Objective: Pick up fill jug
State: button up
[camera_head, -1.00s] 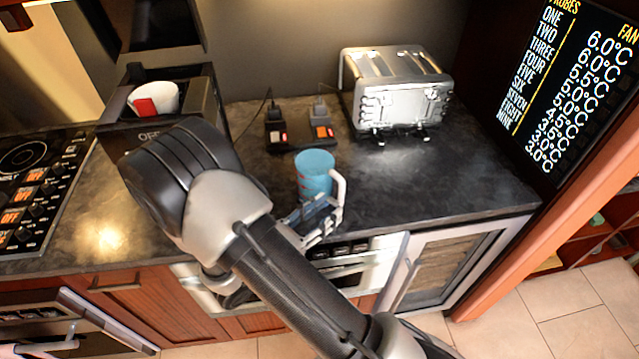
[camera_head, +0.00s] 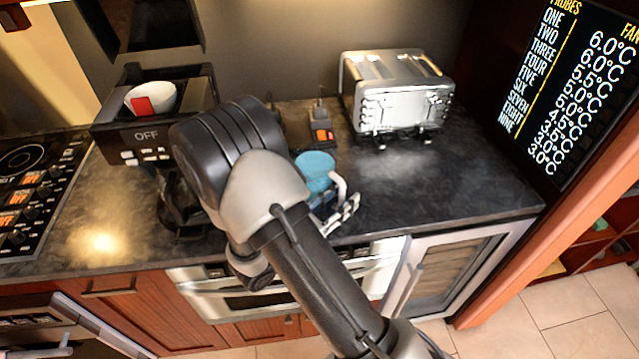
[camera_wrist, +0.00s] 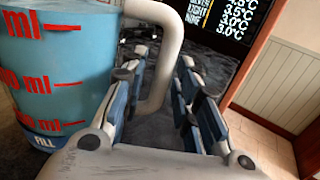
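The fill jug (camera_head: 316,166) is a blue cup with a white handle, standing upright on the dark counter. In the wrist view the jug (camera_wrist: 45,75) fills the left side, with red ml marks and the word FILL low on it. My gripper (camera_head: 338,207) is at the jug's front right, on the handle side. In the wrist view my gripper (camera_wrist: 165,65) has its two fingers spread apart. My arm partly hides the jug's lower left.
A silver toaster (camera_head: 395,90) stands behind and right of the jug. A black machine marked OFF (camera_head: 150,135), with a white bowl (camera_head: 150,98) on top, is at the left. A small device with an orange display (camera_head: 321,134) is behind the jug. The counter's right part is clear.

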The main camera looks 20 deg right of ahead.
grip_shut()
dwell(1.1)
